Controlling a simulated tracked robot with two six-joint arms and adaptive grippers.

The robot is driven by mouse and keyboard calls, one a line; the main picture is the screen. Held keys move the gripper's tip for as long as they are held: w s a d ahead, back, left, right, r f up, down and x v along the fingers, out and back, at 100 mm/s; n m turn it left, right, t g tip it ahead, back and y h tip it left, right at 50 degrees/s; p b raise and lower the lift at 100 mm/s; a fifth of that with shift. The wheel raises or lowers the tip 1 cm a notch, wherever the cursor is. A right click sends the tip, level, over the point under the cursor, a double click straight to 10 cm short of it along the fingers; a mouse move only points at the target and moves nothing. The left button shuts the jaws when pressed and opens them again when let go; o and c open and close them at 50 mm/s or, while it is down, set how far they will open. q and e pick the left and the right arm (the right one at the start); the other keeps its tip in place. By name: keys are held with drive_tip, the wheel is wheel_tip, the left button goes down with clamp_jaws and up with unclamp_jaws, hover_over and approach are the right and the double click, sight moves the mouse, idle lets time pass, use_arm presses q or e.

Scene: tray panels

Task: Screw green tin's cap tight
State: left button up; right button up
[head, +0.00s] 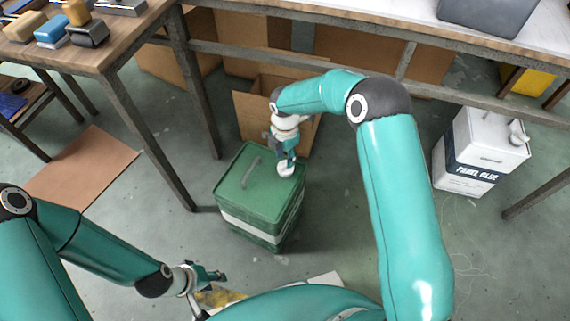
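The green tin (240,205) stands upright on the floor near the middle of the head view, with a white band around it and a handle on top. Its pale round cap (286,169) sits at the right part of the tin's top. My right gripper (285,158) points down right at the cap, and its fingers partly hide it. I cannot tell whether the fingers are closed on the cap. My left gripper (212,275) is low at the left, apart from the tin, and its fingers are too small to judge.
A white panel glue tin (478,155) stands on the floor at the right. Cardboard boxes (250,119) stand behind the green tin under the table (120,40). A flat cardboard sheet (85,170) lies at the left. Table legs stand on both sides. The floor right of the green tin is clear.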

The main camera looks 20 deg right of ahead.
sight(285, 163)
drive_tip(key=shift+f+b, duration=0.3)
drive_tip(key=shift+f, duration=1.45)
clamp_jaws()
